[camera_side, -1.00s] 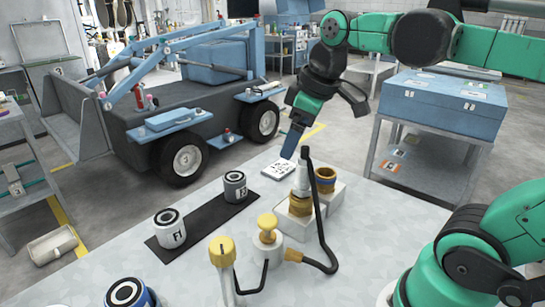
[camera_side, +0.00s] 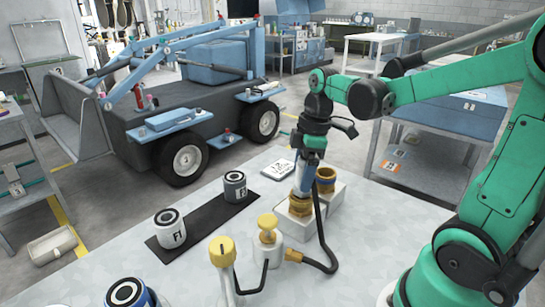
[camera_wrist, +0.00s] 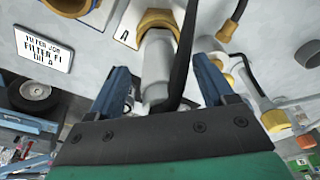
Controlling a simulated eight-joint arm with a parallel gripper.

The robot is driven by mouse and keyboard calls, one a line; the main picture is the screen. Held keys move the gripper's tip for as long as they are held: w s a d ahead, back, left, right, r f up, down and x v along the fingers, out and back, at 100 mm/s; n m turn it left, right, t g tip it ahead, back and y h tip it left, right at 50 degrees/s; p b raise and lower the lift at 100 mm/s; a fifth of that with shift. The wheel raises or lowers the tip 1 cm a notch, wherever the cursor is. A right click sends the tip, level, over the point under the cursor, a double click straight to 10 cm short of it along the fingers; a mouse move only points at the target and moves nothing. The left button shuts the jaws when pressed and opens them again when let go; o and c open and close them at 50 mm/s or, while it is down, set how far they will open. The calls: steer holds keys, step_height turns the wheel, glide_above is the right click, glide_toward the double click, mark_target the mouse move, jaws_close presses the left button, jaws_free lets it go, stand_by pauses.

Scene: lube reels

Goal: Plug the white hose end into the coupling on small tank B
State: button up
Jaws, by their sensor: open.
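The white hose end (camera_wrist: 157,58) stands upright at the brass coupling (camera_side: 300,206) of the front block, which bears the letter A in the wrist view. My gripper (camera_wrist: 164,68) is open, with one blue finger on each side of the hose end. I cannot tell whether either finger touches it. In the side view my gripper (camera_side: 303,183) points down and hides most of the hose end. A second brass coupling (camera_side: 326,178) stands open on the block behind; its letter is not readable, so I cannot confirm that it is tank B.
The black hose (camera_side: 322,232) loops from the hose end down to a yellow-capped white container (camera_side: 268,243). A yellow-topped post (camera_side: 222,252) stands beside it. Two cans (camera_side: 170,229) sit on a dark mat (camera_side: 205,222). A white label card (camera_side: 278,170) lies behind.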

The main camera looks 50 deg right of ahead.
steer(key=shift+a+f, duration=0.1)
steer(key=shift+f, duration=0.75)
steer(key=shift+c, duration=0.2)
jaws_close()
steer(key=shift+r, duration=0.1)
